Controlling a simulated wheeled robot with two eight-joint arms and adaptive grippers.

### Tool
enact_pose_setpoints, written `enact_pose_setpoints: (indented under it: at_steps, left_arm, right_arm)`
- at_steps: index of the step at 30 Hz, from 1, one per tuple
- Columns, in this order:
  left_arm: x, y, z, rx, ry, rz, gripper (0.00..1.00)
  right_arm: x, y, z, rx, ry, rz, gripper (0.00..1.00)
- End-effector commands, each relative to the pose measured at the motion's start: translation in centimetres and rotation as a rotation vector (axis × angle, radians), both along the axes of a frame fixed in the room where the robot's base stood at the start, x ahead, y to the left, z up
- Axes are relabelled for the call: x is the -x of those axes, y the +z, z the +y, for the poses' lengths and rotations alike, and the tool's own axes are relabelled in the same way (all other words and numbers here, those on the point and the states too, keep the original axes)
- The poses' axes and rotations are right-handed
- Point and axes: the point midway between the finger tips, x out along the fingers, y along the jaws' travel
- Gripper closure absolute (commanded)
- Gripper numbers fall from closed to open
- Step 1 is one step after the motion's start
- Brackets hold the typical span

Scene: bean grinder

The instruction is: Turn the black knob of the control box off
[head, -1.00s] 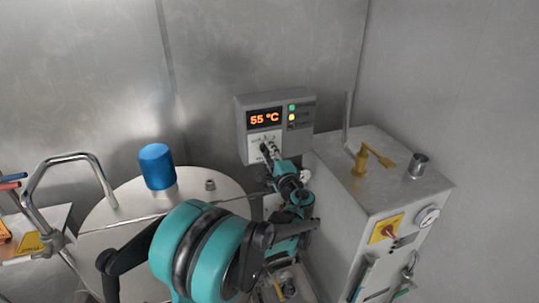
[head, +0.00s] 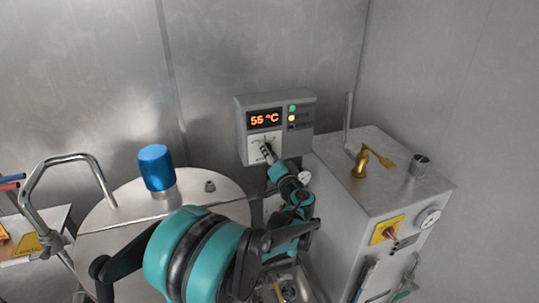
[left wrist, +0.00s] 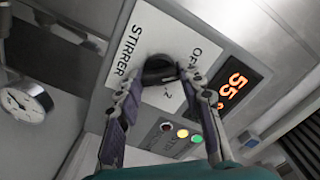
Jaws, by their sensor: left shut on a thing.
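The grey control box (head: 302,138) is at the middle of the head view, with an orange display (head: 265,118) reading 55 °C. Its black knob (left wrist: 158,68) sits on a white plate (left wrist: 150,32) marked STIRRER and OFF, clear in the left wrist view. My left gripper (head: 267,150) reaches the plate below the display. Its fingers, also in the left wrist view (left wrist: 160,78), are shut on the black knob, one on each side. In the head view the fingers largely hide the knob. The knob's exact pointing is hard to read. My right gripper does not show.
A round steel lid (head: 215,198) with a blue cylinder (head: 157,168) is at the left. The wall above the box is clear.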

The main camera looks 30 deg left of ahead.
Motion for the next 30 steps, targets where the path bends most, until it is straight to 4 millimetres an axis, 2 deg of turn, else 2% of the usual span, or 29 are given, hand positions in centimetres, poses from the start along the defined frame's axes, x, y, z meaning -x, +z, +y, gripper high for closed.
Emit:
enact_pose_setpoints:
  at_steps: [9,23,24,25,26,30]
  left_arm:
    - [0.09,-0.14,0.01,0.059,0.002,-0.065,0.91]
    - [0.09,-0.18,0.00,0.066,0.001,-0.072,0.91]
    - [0.09,-0.17,0.00,0.066,0.001,-0.072,0.52]
    - [0.09,-0.16,0.00,0.066,0.001,-0.072,0.44]
    - [0.08,-0.15,-0.01,0.065,0.000,-0.072,0.41]
    - [0.05,-0.10,-0.01,0.064,0.001,-0.072,0.41]
  right_arm:
    - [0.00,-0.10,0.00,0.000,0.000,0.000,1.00]
    - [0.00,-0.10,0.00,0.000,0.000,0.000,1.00]
    - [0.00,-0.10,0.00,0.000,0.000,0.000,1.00]
    - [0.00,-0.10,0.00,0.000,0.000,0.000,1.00]
    - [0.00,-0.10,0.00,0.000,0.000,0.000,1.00]
    - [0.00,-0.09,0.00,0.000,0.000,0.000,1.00]
